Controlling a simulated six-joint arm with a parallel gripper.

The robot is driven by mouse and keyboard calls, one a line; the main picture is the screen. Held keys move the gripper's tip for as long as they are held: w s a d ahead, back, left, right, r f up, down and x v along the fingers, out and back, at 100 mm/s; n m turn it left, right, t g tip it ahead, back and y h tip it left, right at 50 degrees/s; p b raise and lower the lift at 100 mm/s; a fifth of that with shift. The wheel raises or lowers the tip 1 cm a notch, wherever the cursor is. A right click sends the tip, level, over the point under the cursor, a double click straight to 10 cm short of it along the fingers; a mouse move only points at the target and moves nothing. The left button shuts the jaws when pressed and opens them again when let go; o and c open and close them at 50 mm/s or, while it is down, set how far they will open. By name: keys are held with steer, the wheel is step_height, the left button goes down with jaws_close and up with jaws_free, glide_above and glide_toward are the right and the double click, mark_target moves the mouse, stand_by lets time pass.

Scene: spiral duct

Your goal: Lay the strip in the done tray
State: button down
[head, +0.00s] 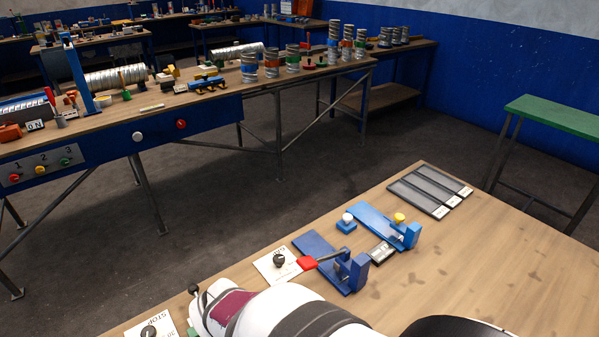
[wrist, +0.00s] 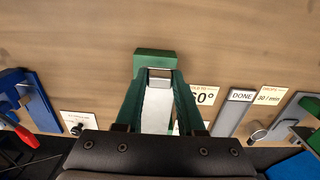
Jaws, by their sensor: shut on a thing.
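In the wrist view my gripper (wrist: 160,74) points down at the wooden bench, its two green fingers closed in toward each other. A pale grey-white strip (wrist: 157,108) shows between the fingers; its far end is at the fingertips, and its near end is hidden by my gripper body. A green block (wrist: 154,61) lies just beyond the fingertips; I cannot tell whether it touches the strip. The done tray (wrist: 233,115), a narrow grey slot with a "DONE" label, is to the right, apart from my gripper. My gripper does not show in the head view.
A card reading "60°" (wrist: 204,96) lies between my gripper and the tray. A "30/min" card and a black knob (wrist: 257,131) are right of it. Blue fixtures (wrist: 36,103), one with a red handle, stand left. Bare bench lies beyond the fingertips.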

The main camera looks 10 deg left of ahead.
steer(key=s+a+f, duration=0.2)
steer(key=s+a, duration=0.1)
steer(key=a, duration=1)
steer(key=s+a+f, duration=0.2)
steer(key=s+a, duration=0.2)
steer(key=a, duration=0.9)
steer(key=shift+w+a+f, duration=0.1)
steer(key=shift+w+f, duration=0.05)
steer(key=shift+f, duration=1.75)
steer(key=shift+w+f, duration=0.1)
steer(key=shift+f, duration=1.8)
steer(key=shift+c, duration=1.4)
jaws_free()
steer(key=shift+o, duration=0.7)
steer(key=shift+r, duration=0.45)
steer(key=shift+o, duration=0.4)
step_height(320, 180, up, 6)
